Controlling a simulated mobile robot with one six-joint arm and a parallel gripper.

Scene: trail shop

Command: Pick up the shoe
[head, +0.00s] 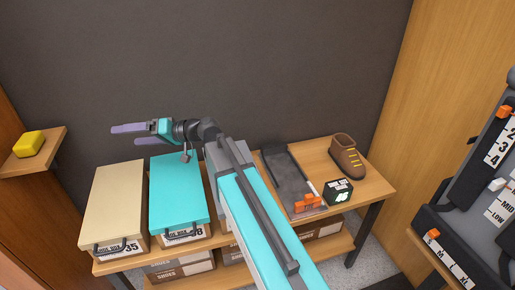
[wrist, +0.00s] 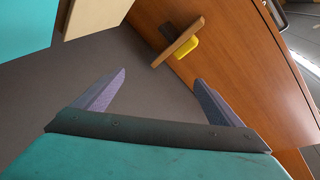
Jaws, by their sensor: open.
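The brown shoe (head: 346,156) with yellow laces stands on the wooden bench at the right, in the head view. My gripper (head: 128,134) is open and empty, with its purple fingers pointing left above the tan and teal boxes. It is far to the left of the shoe. In the wrist view my gripper (wrist: 160,90) shows its two fingers spread apart with nothing between them. The shoe is not in the wrist view.
A tan box (head: 112,205) and a teal box (head: 180,195) stand on the bench (head: 375,186). A grey sizing device (head: 285,170) and a small black box (head: 338,192) are near the shoe. A yellow block (head: 29,144) sits on a left wall shelf (head: 50,152).

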